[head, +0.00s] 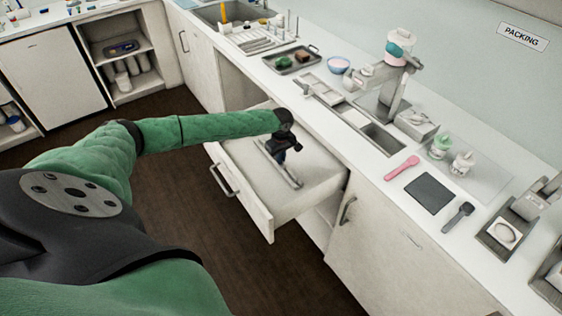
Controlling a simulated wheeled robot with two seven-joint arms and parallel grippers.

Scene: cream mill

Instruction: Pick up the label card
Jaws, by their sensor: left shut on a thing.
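My left gripper (279,162) reaches down into the open white drawer (308,180) below the counter. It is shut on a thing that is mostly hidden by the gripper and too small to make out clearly. A thin pale strip (294,180) shows at the gripper, low in the drawer, and it may be the label card. No writing on it can be read. I cannot tell whether it touches the drawer floor. My right gripper is not in view.
The drawer front (240,192) juts into the aisle. On the counter lie a pink tool (402,168), a dark mat (430,194) and a dark scoop (458,217). A tray (294,60) and bowl (338,65) stand farther back. The brown floor (215,225) is clear.

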